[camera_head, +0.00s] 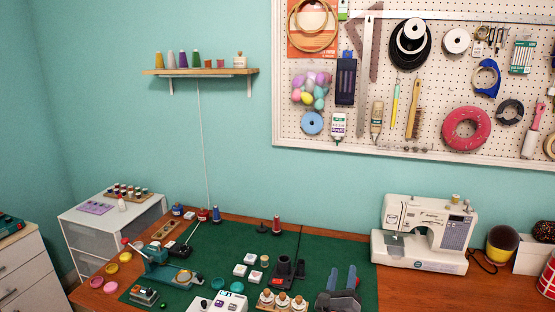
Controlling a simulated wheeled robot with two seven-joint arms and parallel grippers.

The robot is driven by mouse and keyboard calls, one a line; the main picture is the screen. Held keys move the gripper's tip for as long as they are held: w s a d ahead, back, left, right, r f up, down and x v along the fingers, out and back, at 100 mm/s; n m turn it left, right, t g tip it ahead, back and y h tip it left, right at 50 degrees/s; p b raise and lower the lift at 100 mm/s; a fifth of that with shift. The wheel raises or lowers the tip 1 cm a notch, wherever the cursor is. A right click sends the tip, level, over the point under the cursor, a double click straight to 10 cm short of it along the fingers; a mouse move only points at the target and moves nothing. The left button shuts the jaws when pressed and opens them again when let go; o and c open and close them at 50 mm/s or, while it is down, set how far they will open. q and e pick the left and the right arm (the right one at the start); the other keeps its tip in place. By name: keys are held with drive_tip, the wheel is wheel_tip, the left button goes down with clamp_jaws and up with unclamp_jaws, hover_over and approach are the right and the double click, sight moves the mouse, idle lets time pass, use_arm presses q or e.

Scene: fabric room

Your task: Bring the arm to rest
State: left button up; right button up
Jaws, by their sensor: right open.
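My right gripper (342,275) shows at the lower middle of the head view, over the right part of the green mat (312,254). Its two blue-grey fingers point away from me and stand apart, with nothing visible between them. My left gripper is not in view.
Several corked jars (283,302) and a dark stand (283,268) are left of the gripper. White boxes (246,271) and a teal press (158,262) are farther left. A sewing machine (425,232) stands at the right. Bare wooden table (415,291) lies right of the mat.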

drive_tip(key=s+a+f+n+g+y, duration=0.1)
drive_tip(key=s+a+n+y, duration=0.45)
drive_tip(key=n+y, duration=0.4)
drive_tip(key=s+a+f+n+g+y, duration=0.15)
drive_tip(key=s+a+n+y, duration=0.35)
drive_tip(key=n, duration=0.8)
drive_tip(key=s+d+f+n+g, duration=0.1)
drive_tip(key=s+f+n+g, duration=0.65)
drive_tip(key=s+f, duration=0.25)
drive_tip(key=s+d+f+n+g+h, duration=0.35)
drive_tip(key=s+d, duration=0.25)
drive_tip(key=s, duration=0.2)
drive_tip(key=s+d+f+n+g+h, duration=0.2)
drive_tip(key=s+d+f+g+h, duration=0.15)
drive_tip(key=s+d+f, duration=0.35)
drive_tip(key=s+a+f+g, duration=0.1)
drive_tip(key=s+a+f, duration=0.1)
drive_tip(key=f, duration=1.6)
drive_tip(key=s+a+f+g, duration=0.1)
drive_tip(key=s+f, duration=0.3)
drive_tip(key=f, duration=1.4)
drive_tip(key=shift+s+a, duration=0.2)
drive_tip(key=shift+a, duration=0.3)
drive_tip(key=shift+m, duration=0.25)
